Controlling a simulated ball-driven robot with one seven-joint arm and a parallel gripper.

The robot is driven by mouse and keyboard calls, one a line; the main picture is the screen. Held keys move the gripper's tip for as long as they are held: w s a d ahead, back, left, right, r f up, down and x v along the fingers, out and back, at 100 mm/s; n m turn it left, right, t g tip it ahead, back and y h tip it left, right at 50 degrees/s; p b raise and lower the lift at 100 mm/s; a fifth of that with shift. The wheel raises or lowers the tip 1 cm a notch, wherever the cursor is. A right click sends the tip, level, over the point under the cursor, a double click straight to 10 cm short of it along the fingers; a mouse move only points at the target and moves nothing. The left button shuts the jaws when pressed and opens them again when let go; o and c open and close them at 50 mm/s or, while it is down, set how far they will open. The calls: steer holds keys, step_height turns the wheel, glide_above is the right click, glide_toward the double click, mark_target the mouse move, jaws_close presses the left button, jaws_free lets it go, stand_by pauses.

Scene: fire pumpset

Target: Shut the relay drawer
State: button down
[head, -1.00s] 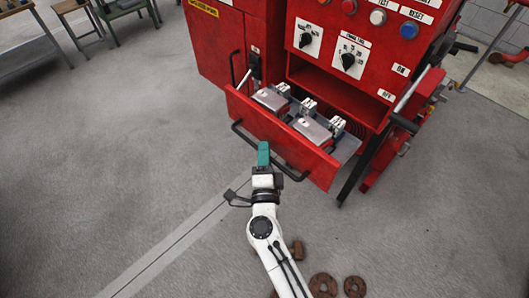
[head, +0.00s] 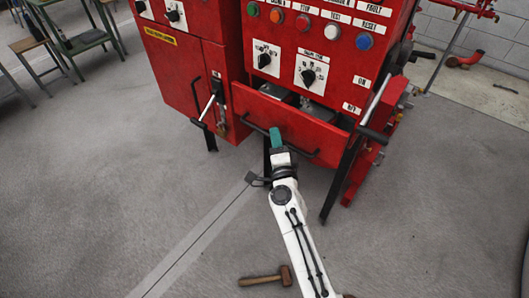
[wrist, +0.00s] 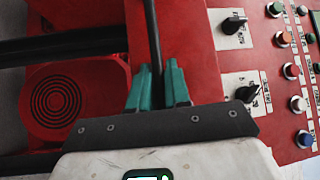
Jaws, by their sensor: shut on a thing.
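The relay drawer (head: 290,113) is a red-fronted drawer in the red control cabinet. It stands partly out, with a narrow strip of its grey relays (head: 317,109) showing behind its front. A black bar handle (head: 300,152) runs across the drawer front. My gripper (head: 275,135), with teal fingers, is at the handle's left-middle part. In the wrist view, the teal fingers (wrist: 158,85) are shut on the dark handle bar (wrist: 153,40), which passes between them.
A red cabinet door (head: 180,75) with a lever stands left of the drawer. Knobs and coloured buttons (head: 303,22) sit above it. A black-gripped lever (head: 372,134) juts out at the right. A hammer (head: 268,277) lies on the floor. Open floor lies to the left.

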mark_target(290, 127)
steer(key=w+d+b, duration=0.1)
steer(key=w+d, duration=0.1)
steer(key=w+d+b, duration=0.1)
steer(key=w+d, duration=0.1)
steer(key=w, duration=0.1)
steer(key=shift+f, duration=0.2)
steer(key=shift+w+d+b, duration=0.15)
steer(key=shift+w+b, duration=0.05)
steer(key=shift+b, duration=0.1)
steer(key=shift+d+r, duration=0.1)
steer(key=shift+r, duration=0.1)
steer(key=shift+w, duration=0.1)
steer(key=c, duration=1.2)
jaws_free()
steer(key=shift+d, duration=0.1)
steer(key=shift+s+f, duration=0.15)
steer(key=shift+s, duration=0.1)
steer(key=s+p, duration=0.1)
steer(key=s, duration=0.2)
steer(key=s+p, duration=0.1)
steer(key=s, duration=0.2)
steer(key=s+d+f+p, duration=0.1)
steer(key=s, duration=0.3)
steer(key=shift+d, duration=0.1)
